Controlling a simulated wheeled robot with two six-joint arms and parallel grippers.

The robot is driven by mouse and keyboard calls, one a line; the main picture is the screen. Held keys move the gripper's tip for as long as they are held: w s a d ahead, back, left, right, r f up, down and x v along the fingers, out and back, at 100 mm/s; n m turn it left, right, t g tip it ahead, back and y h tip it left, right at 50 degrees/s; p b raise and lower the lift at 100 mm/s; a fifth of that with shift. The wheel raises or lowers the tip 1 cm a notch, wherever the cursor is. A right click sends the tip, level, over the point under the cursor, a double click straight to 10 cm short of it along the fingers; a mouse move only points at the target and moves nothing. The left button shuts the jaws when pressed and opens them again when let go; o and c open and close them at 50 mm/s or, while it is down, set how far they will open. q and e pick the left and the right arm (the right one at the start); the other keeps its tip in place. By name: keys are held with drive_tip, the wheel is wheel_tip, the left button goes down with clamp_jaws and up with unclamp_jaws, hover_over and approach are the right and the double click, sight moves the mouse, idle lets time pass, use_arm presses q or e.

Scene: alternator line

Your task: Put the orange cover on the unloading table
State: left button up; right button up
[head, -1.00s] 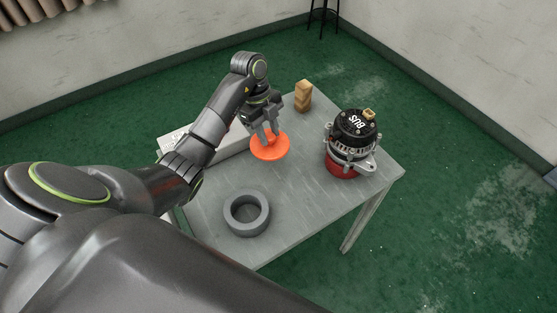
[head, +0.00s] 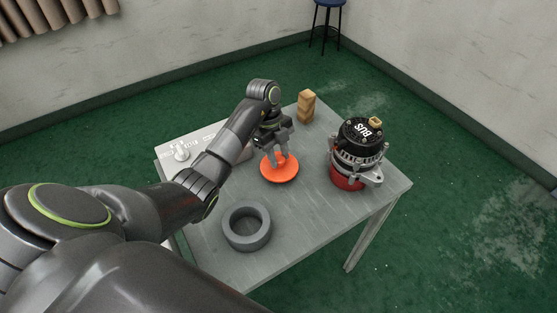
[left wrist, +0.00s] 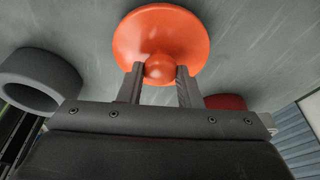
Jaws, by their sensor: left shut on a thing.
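The orange cover (head: 279,170) is a round disc with a ball-shaped knob, low over or on the grey table (head: 310,215). I cannot tell for sure whether it touches the tabletop. My left gripper (head: 279,157) comes down from above and is shut on the knob. In the left wrist view the cover (left wrist: 160,30) lies beyond the fingers, its knob between the fingertips. My right gripper is not in view.
A grey ring (head: 236,238) lies on the table's near left part. An alternator with a black top and red base (head: 347,178) stands at the right. Wooden blocks (head: 306,107) stand at the far corner. A white box (head: 167,143) is at the left.

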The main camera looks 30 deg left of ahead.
use_arm(q)
drive_tip(key=shift+f, duration=0.95)
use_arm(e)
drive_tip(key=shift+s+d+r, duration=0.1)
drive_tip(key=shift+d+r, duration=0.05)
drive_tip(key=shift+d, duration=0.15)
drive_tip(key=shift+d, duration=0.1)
use_arm(q)
drive_tip(key=shift+f, duration=0.15)
drive_tip(key=o, duration=1)
